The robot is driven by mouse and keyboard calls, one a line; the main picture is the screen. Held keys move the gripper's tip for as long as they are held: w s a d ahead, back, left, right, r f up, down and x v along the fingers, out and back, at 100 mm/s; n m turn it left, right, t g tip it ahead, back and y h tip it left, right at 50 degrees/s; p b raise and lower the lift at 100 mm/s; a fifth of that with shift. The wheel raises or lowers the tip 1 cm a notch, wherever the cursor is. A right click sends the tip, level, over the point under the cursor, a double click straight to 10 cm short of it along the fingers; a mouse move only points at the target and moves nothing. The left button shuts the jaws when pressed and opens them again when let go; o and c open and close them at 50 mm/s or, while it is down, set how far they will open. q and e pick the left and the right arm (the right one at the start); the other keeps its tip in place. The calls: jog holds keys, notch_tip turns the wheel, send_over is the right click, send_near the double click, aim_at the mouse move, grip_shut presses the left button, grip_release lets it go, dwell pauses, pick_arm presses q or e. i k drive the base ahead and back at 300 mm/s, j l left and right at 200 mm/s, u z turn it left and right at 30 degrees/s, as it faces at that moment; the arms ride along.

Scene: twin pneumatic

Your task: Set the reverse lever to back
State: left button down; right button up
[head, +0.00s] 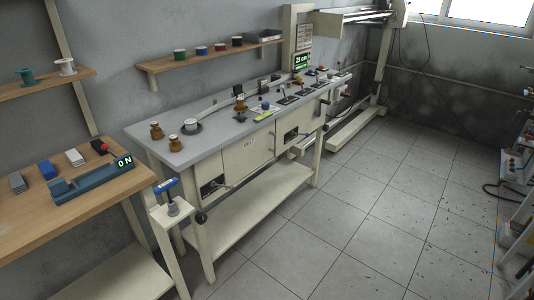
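A long cream workbench with a grey top (215,138) runs along the wall in the head view. Several small dark levers or switches stand towards its far right end; one dark lever (284,99) sits on a light plate. A blue-topped T-shaped handle (167,186) stands on a cream post at the bench's near left corner. I cannot tell which of these is the reverse lever, nor read any back marking. Neither of my grippers is in view.
Wall shelves (210,58) carry spools. A green display (301,62) stands behind the bench. The tiled floor (370,215) in front is clear; a rack stands far right.

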aim_at(231, 188)
jog(key=i+z, duration=0.15)
jog(key=i, duration=0.3)
jog(key=i+j+z, duration=0.1)
jog(key=i, duration=0.3)
jog(key=i+j+z, duration=0.15)
jog(key=i, duration=0.3)
